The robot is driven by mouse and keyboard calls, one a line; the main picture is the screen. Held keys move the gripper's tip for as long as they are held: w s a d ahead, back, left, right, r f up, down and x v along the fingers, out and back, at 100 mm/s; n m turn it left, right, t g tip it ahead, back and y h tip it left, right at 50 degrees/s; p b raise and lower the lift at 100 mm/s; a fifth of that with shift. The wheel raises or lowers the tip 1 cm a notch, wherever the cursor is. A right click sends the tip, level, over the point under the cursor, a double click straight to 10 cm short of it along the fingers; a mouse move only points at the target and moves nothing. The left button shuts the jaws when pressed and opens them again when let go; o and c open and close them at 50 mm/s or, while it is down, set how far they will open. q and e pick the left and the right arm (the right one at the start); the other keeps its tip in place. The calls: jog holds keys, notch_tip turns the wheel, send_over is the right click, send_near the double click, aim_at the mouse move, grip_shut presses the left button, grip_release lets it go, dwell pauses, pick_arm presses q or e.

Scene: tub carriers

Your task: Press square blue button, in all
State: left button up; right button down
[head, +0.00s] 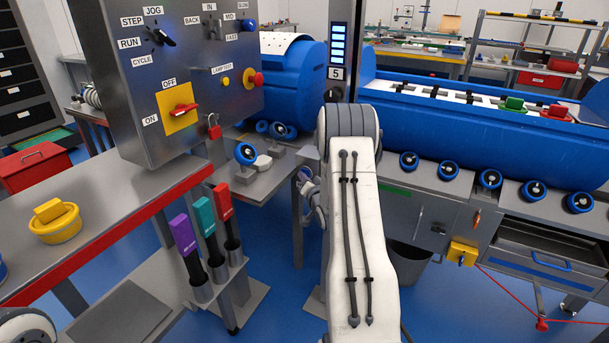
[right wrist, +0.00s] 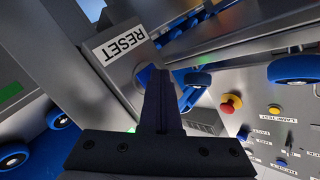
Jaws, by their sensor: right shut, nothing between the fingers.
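No clearly square blue button can be made out. In the head view my right gripper (head: 311,194) is mostly hidden behind my own forearm. The grey control panel (head: 125,85) has a small blue knob (head: 249,25) at its top right. My left gripper is out of view.
The panel also has a red mushroom button (head: 256,79) and a red OFF/ON switch (head: 181,108). A post with lit blue bars (head: 338,42) stands behind my arm. A blue-sided conveyor (head: 440,118) lies right. Purple, teal and red handles (head: 183,234) stand at left front.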

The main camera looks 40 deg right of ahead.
jog(key=shift+s+a, duration=0.3)
jog(key=shift+a, duration=0.4)
jog(key=shift+a, duration=0.1)
jog(key=a, duration=0.1)
jog(key=s+a, duration=0.1)
jog(key=a, duration=0.1)
jog(key=s+a, duration=0.1)
jog(key=shift+a, duration=0.2)
dwell(0.8)
